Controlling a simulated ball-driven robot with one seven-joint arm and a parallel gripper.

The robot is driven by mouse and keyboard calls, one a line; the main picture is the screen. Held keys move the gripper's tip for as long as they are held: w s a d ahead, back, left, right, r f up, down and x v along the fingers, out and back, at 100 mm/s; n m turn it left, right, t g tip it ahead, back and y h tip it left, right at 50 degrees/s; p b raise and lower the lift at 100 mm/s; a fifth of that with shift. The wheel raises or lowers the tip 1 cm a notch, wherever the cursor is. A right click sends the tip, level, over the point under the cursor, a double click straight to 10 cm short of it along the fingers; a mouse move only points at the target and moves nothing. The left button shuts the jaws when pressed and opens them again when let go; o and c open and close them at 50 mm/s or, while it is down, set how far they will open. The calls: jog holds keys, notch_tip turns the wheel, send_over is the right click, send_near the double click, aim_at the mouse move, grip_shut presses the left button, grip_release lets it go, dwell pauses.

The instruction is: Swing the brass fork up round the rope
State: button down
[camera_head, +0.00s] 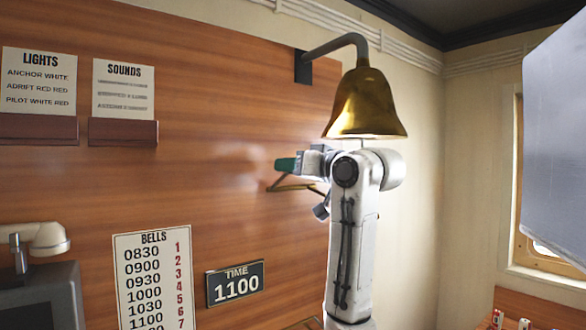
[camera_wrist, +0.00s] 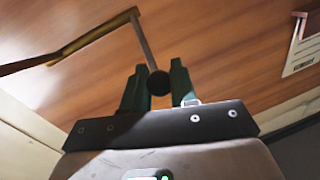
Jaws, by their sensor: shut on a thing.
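The brass fork (camera_head: 295,187) shows in the head view in front of the wood panel, just below my gripper (camera_head: 286,164) and partly hidden by my arm. In the wrist view the brass fork (camera_wrist: 95,40) runs from the left edge to the upper middle. A thin rod appears to join its end to a dark round knob (camera_wrist: 158,84). My gripper (camera_wrist: 158,88), with green fingers, is shut on this knob. The brass bell (camera_head: 366,105) hangs above my arm. A short thin line below it (camera_head: 362,143) may be the rope; anything lower is hidden behind my arm.
The wood panel (camera_head: 220,90) carries the bell's grey bracket (camera_head: 335,46), a SOUNDS card (camera_head: 123,88), a LIGHTS card (camera_head: 38,78), a BELLS list (camera_head: 152,280) and a TIME plate (camera_head: 235,284). A grey slab (camera_head: 560,140) juts in at right.

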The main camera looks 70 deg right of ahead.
jog(key=shift+w+r, duration=0.2)
jog(key=shift+r, duration=0.2)
jog(key=c, duration=0.9)
grip_release()
jog(key=shift+d+f, duration=0.1)
jog(key=shift+f, duration=0.05)
jog(key=b+v, duration=0.3)
jog(key=v, duration=0.7)
jog(key=shift+s, duration=0.35)
jog(key=shift+f, duration=0.1)
